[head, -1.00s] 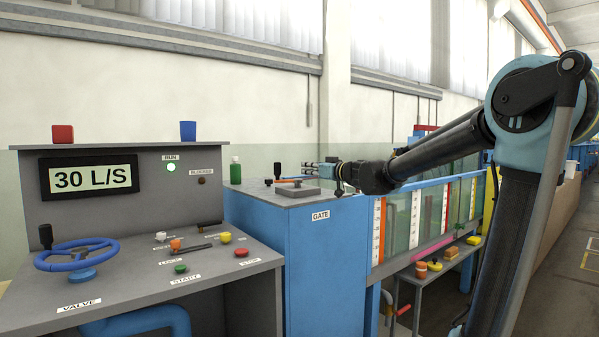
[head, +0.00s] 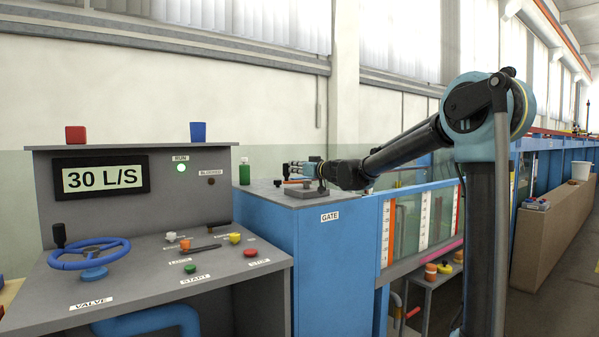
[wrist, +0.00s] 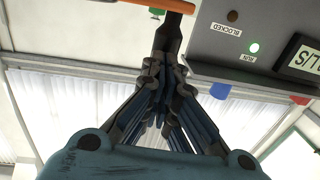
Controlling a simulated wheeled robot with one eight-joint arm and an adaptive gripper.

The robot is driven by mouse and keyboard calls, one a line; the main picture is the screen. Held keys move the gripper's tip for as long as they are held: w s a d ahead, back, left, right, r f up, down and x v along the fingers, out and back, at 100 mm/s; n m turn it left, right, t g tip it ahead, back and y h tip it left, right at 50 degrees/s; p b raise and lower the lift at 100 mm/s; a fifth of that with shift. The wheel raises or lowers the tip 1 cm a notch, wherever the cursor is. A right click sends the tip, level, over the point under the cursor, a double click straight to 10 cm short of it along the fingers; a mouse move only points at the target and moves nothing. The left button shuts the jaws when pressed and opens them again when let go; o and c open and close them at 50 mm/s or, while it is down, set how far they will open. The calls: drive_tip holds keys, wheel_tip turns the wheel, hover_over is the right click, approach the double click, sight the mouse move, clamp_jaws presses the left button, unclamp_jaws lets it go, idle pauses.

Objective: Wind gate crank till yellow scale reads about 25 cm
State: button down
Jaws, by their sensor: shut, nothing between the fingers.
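The gate crank, with an orange arm (head: 299,182) and a black upright knob, sits on top of the blue GATE cabinet (head: 330,262). In the wrist view the orange arm (wrist: 125,5) crosses the top edge, and the dark knob (wrist: 177,22) stands at my fingertips. My gripper (head: 287,170) is shut just above the cabinet top, beside the knob; I cannot tell whether it touches. In the wrist view my gripper (wrist: 167,70) has its fingers together. I cannot make out the yellow scale; white scales with red marks (head: 424,220) show on the flume glass.
A green bottle (head: 244,172) stands behind the crank on the cabinet. The console (head: 95,210) at left has a blue valve wheel (head: 90,253), a 30 L/S display and a lit green RUN lamp (head: 182,168). The BLOCKED lamp (head: 211,180) is dark. A cardboard-coloured box (head: 552,235) stands at right.

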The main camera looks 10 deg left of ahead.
drive_tip(key=shift+w+a, duration=0.1)
drive_tip(key=shift+a, duration=0.05)
drive_tip(key=shift+w+a, duration=0.35)
drive_tip(key=shift+a, duration=0.15)
drive_tip(key=shift+d, duration=0.1)
